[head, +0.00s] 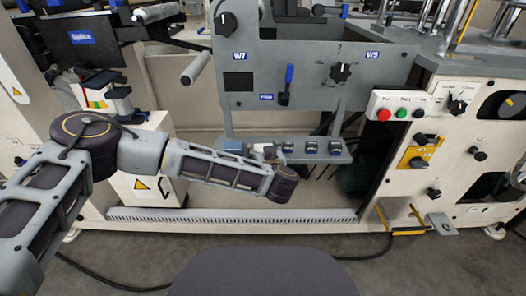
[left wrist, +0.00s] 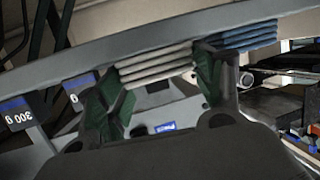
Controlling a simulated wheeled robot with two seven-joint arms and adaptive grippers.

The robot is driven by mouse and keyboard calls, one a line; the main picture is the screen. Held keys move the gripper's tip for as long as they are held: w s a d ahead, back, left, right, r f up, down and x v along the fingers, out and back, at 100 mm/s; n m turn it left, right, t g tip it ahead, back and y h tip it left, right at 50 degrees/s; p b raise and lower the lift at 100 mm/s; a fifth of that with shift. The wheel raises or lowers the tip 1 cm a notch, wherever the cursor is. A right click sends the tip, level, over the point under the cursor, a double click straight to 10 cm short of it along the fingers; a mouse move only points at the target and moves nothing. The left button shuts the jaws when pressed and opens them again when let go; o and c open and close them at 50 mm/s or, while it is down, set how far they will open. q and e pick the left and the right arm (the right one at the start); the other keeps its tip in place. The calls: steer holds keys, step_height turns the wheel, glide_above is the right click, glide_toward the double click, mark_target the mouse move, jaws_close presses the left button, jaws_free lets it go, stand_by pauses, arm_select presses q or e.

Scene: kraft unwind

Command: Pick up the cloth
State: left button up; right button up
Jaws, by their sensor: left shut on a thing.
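A pale grey-white folded cloth (left wrist: 155,60) shows in layers in the left wrist view, at the edge of a grey shelf. My left gripper (left wrist: 162,75) has its two green-padded fingers on either side of this cloth, shut on it. A blue folded cloth (left wrist: 240,45) lies right beside it, close to the right finger. In the head view the blue cloth (head: 233,146) is at the left end of the shelf, and my left gripper (head: 268,154) is at the shelf, partly hidden by my wrist. My right gripper is not in view.
The grey shelf (head: 336,157) also holds several small dark blocks with blue labels (head: 311,147). A grey panel with knobs and a blue-handled lever (head: 288,80) stands above it. A red and green button box (head: 398,108) is to the right.

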arm_select(q)
steer(key=shift+c, duration=1)
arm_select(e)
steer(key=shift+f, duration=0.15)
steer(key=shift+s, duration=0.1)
arm_select(q)
steer(key=shift+r, duration=0.1)
steer(key=shift+r+p, duration=0.65)
steer(key=shift+r, duration=0.35)
steer(key=shift+r+p, duration=0.45)
steer(key=shift+r, duration=0.45)
steer(key=s+d+p, duration=0.1)
steer(key=s+p, duration=0.1)
steer(key=s, duration=0.7)
steer(key=s+d+p, duration=0.2)
steer(key=s, duration=0.6)
steer(key=shift+s+d+f, duration=0.25)
steer(key=shift+s, duration=0.1)
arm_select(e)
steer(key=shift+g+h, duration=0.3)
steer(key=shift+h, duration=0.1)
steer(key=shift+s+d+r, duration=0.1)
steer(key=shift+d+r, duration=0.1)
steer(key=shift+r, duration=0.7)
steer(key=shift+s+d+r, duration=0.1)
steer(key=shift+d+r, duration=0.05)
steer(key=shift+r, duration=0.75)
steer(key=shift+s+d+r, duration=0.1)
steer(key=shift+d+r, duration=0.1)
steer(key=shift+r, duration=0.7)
